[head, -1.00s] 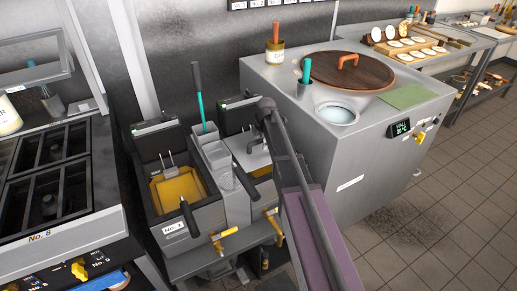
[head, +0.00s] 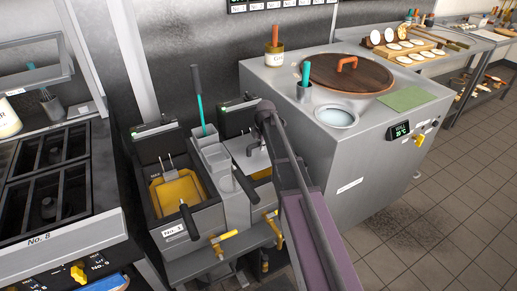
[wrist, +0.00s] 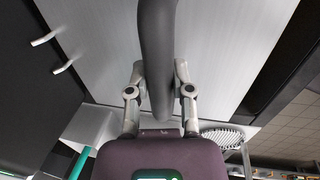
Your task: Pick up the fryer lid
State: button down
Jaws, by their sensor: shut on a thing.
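The fryer lid (head: 246,158) is a light grey metal plate at the right-hand fryer in the head view. In the wrist view its flat face (wrist: 225,45) fills much of the picture. My gripper (head: 262,116) is shut on the lid's dark handle (wrist: 157,40), with one finger on each side of it in the wrist view (wrist: 158,78). Some yellow oil (head: 263,174) shows beside the lid's front edge. My arm hides part of the right fryer. I cannot tell whether the lid touches the fryer.
The left fryer (head: 180,190) stands open with a basket in it. A ladle with a teal handle (head: 202,116) rises between the fryers. The tandoor (head: 345,165) with its brown lid (head: 350,73) is close on the right. A stove (head: 60,190) stands left.

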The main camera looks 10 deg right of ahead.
jog(key=shift+r, duration=0.15)
notch_tip(320, 180, up, 28)
jog(key=p, duration=2.8)
jog(key=shift+f, duration=0.2)
jog(key=shift+r, duration=0.15)
jog(key=shift+r+p, duration=1.9)
jog(key=shift+p, duration=0.15)
jog(key=shift+f, duration=0.2)
notch_tip(320, 180, down, 8)
jog(key=b, duration=0.9)
jog(key=shift+f, duration=0.2)
jog(key=shift+s, duration=0.1)
